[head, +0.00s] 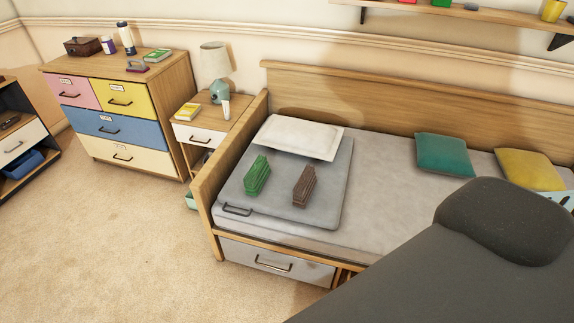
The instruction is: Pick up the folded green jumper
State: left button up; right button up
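The folded green jumper (257,175) is a small dark green bundle. It lies on a flat grey panel (318,213) with a dark handle, on the left part of the bed. A brown folded bundle (304,186) lies to its right, with a gap between them. A large dark grey link of my own body fills the lower right and hides part of the bed.
A white pillow (298,137) lies behind the bundles. Teal (443,155) and yellow (530,170) cushions lie farther right. The bed's wooden end panel (206,185) rises at left. A nightstand with a lamp (216,62) stands beyond it. Carpet (110,240) at front left is clear.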

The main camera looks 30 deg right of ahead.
aim_at(255, 179)
jog(key=i+z, duration=0.35)
jog(key=i+j+z, duration=0.15)
jog(key=z, duration=0.25)
jog(key=i+j+z, duration=0.2)
jog(key=z, duration=0.15)
jog(key=i+j+z, duration=0.5)
jog(key=j, duration=0.15)
